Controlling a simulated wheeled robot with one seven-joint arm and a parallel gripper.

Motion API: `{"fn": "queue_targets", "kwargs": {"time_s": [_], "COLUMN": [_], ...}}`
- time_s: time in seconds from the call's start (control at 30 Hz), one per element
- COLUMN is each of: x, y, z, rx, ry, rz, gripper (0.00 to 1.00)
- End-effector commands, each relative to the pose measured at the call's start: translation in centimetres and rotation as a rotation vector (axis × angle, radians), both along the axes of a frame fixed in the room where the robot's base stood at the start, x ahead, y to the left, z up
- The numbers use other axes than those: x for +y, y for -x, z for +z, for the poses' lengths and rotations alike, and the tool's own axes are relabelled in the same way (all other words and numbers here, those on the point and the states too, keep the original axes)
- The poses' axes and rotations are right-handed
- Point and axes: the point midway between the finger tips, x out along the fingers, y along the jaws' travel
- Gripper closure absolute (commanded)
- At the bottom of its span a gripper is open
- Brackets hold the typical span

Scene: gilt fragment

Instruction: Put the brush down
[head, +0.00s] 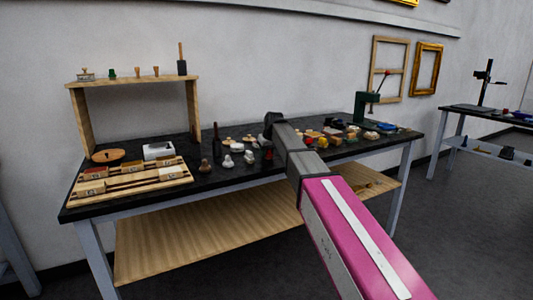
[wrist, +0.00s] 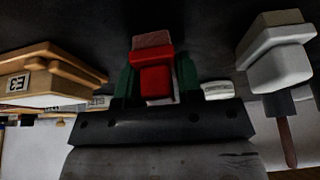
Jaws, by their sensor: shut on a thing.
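In the wrist view, a small red piece (wrist: 152,82) with a paler, pinkish end sits between the green fingers of my gripper (wrist: 155,72). The fingers are shut on it from both sides. I take it to be the brush, though its bristles are not clear. The dark tabletop lies just beyond it; I cannot tell whether it touches. In the head view, my gripper (head: 272,122) is over the black bench (head: 210,181), and my arm hides much of what is below it.
A wooden rack (head: 146,187) with labelled slots lies at the bench's left, under a wooden shelf (head: 130,80). A dark bottle (head: 217,144) and several small pale pieces (head: 249,157) stand near my gripper. A green press (head: 367,107) and clutter fill the right.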

Motion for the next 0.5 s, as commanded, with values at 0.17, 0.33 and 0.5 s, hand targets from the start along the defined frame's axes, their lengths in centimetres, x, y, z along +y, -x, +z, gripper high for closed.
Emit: {"fn": "queue_targets", "kwargs": {"time_s": [0.17, 0.33, 0.5], "x": [0.0, -0.02, -0.17], "y": [0.01, 0.05, 0.02], "z": [-0.53, -0.95, -1.14], "rx": [0.001, 0.004, 0.006], "ry": [0.001, 0.001, 0.006], "rz": [0.0, 0.0, -0.001], "gripper": [0.89, 0.5, 0.41]}}
